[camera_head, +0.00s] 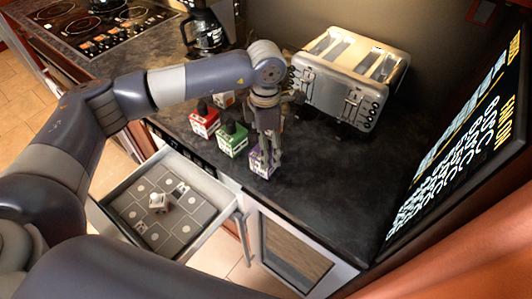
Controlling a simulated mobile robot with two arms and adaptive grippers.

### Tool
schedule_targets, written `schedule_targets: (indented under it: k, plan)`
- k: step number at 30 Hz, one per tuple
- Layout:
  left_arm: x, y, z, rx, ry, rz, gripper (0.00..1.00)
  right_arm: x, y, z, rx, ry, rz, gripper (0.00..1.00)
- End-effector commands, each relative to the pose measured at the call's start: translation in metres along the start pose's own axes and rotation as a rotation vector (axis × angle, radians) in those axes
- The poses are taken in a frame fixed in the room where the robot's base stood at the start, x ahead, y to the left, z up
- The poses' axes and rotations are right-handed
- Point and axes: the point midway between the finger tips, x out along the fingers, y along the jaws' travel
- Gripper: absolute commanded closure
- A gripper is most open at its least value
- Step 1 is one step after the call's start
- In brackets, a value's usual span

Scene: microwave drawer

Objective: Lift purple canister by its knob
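The purple canister (256,164) stands on the dark counter near its front edge, at the end of a row of canisters. My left gripper (268,152) points straight down over it, and its fingers cover the knob and much of the canister's right side. The knob is hidden, so I cannot tell whether the fingers touch it or how far apart they are. My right gripper is not in view.
A green canister (232,143) and a red canister (204,124) stand just left of the purple one. A toaster (340,92) is behind. An open drawer (112,194) holds a small pale object (158,202). The counter to the right is clear.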

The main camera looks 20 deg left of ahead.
Motion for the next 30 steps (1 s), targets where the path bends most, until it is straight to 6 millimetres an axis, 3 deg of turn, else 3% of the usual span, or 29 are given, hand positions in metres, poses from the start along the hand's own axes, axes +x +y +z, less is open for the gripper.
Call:
schedule_targets:
  k: [3,6,17,26,30]
  plan:
    - [0.010,0.000,0.000,0.001,0.000,-0.001,0.00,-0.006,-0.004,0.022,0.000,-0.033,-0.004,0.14]
    - [0.015,-0.001,0.000,0.001,-0.001,-0.001,0.00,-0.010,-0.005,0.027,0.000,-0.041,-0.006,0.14]
    - [0.058,-0.003,-0.002,0.001,-0.001,-0.002,0.00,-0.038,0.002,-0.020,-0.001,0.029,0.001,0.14]
    - [0.066,-0.003,-0.002,0.001,-0.002,0.000,0.00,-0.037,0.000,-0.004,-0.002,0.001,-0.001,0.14]
    - [0.065,-0.003,-0.002,0.001,-0.002,0.000,0.32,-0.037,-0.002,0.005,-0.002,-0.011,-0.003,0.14]
